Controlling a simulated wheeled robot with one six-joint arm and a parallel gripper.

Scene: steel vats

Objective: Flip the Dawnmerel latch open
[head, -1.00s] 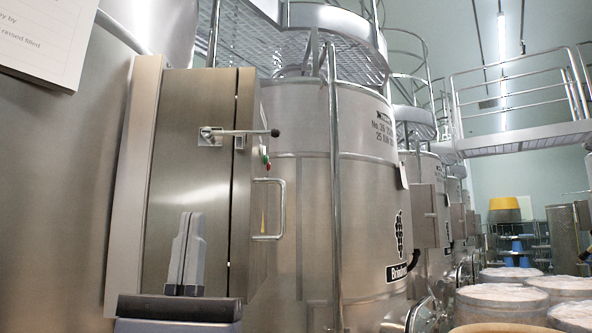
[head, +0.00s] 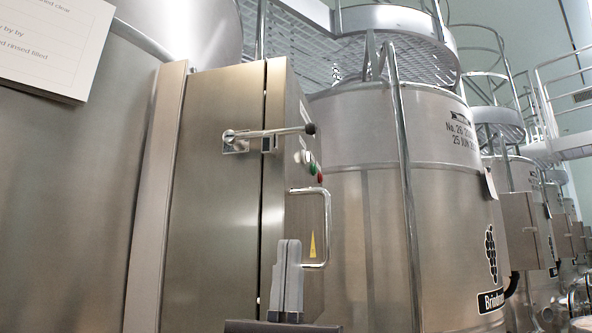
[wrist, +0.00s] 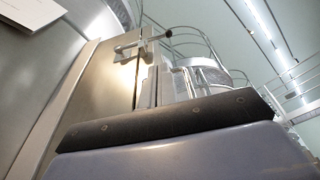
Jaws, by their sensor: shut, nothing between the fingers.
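A metal latch lever (head: 285,132) with a black knob lies nearly level across the seam of a steel cabinet (head: 215,210). Its pivot plate is left of the seam, and a small catch sits under the lever just right of it. The latch also shows in the wrist view (wrist: 141,43), at the top. No Dawnmerel name is readable on the cabinet. My gripper (head: 288,246) is shut and empty, fingers pointing up, in front of the cabinet's lower right part. In the picture it is below the latch and apart from it.
A bent tube handle (head: 326,228) projects from the cabinet's right side, near my gripper in the picture. Red, green and white buttons (head: 313,168) sit above it. A large vat (head: 385,210), partly named "Brind...", stands to the right. A paper sign (head: 52,45) hangs upper left.

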